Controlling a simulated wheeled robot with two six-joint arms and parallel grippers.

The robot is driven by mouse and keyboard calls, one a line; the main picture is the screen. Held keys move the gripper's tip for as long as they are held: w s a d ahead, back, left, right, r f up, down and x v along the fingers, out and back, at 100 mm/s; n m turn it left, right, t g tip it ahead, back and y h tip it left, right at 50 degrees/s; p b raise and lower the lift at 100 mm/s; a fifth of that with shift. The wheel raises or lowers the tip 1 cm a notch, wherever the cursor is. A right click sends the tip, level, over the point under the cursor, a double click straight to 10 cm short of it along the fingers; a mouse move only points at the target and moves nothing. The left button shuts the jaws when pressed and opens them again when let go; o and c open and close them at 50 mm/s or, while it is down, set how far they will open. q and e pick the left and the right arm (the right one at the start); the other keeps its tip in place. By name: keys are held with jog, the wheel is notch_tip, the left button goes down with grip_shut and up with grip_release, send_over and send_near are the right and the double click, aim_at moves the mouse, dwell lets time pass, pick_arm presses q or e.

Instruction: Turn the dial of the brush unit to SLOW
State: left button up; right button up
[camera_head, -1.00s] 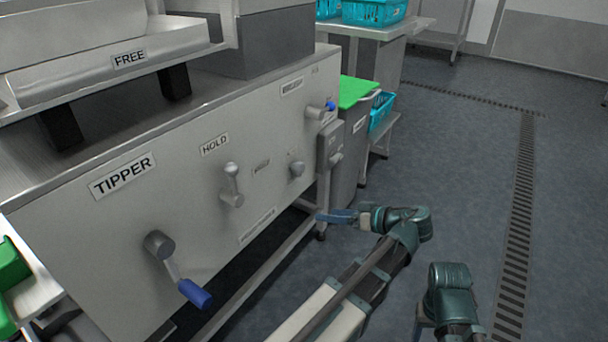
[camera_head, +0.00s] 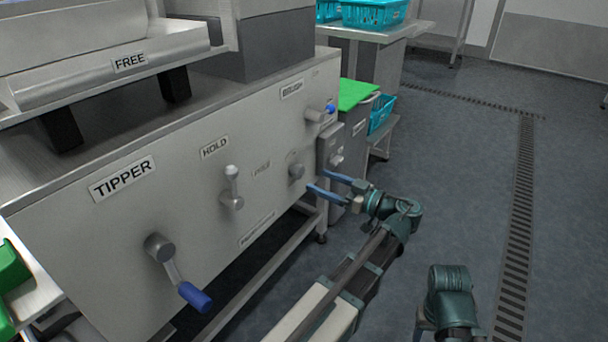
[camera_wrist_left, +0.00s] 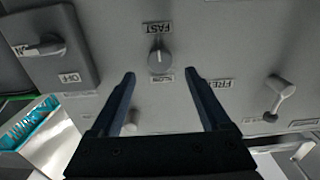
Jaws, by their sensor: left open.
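The dial is a small grey round knob (camera_head: 297,171) on the machine's front panel. In the left wrist view the dial (camera_wrist_left: 159,62) sits between an upside-down FAST label (camera_wrist_left: 158,28) above and an upside-down SLOW label (camera_wrist_left: 161,78) below. A faint mark shows on its face; I cannot tell surely which label it points to. My left gripper (camera_head: 317,180) is open and empty, its blue fingers (camera_wrist_left: 160,74) spread on either side of the dial's line, apart from it. The tips are just right of the dial in the head view.
A BRUSH label (camera_head: 292,90) and blue-tipped lever (camera_head: 328,109) are above the dial. A grey switch box (camera_head: 330,148) stands right of it, with an OFF label in the wrist view. The hold lever (camera_head: 232,188) and blue-handled tipper crank (camera_head: 180,272) are left. Floor at right is clear.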

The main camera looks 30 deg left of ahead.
aim_at(301, 173)
pick_arm(q)
jog(key=a, duration=0.6)
jog(key=shift+w+a, duration=0.2)
jog(key=shift+w, duration=0.05)
jog(key=shift+c, duration=0.3)
grip_shut()
